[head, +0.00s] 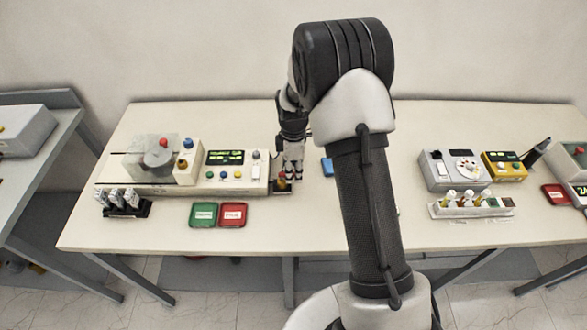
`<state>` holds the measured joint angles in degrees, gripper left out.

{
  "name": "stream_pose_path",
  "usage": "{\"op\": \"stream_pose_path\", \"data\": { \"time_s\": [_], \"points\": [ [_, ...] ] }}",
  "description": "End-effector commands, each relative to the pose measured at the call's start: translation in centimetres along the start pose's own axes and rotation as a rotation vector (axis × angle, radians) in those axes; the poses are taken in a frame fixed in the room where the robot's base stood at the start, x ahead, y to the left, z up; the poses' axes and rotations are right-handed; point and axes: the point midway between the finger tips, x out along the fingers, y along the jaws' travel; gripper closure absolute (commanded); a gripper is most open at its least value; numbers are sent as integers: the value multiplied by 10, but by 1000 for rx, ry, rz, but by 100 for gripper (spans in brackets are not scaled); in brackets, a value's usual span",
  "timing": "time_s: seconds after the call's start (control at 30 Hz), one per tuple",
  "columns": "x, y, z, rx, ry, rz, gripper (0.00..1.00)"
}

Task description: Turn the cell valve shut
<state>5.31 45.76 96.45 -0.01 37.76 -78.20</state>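My gripper (291,174) points down at the right end of the long beige instrument (215,186) on the table. Its fingertips are close to a small brass-and-red fitting (282,184), which may be the cell valve; the fingers partly cover it. I cannot tell whether they touch it, or whether the fingers are open or closed. The instrument has a clear cover over a grey round part (158,157) on its left, a green display (225,157) and several coloured knobs. No valve handle position is readable.
Green (203,214) and red (233,214) trays lie in front of the instrument. A black rack (125,209) stands at front left. A grey device (452,170), yellow device (503,166) and vial rack (470,206) stand right. My arm hides the table's middle; a blue item (327,166) shows beside it.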

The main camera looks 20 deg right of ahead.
Motion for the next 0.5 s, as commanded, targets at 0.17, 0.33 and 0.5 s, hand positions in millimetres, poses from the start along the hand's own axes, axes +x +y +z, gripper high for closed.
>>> {"op": "stream_pose_path", "data": {
  "time_s": [0.17,0.33,0.5],
  "points": [
    [-4,0,0,0,0,0,67],
    [-30,1,0,0,1,4,67],
    [-68,1,0,0,1,6,67]
  ]
}}
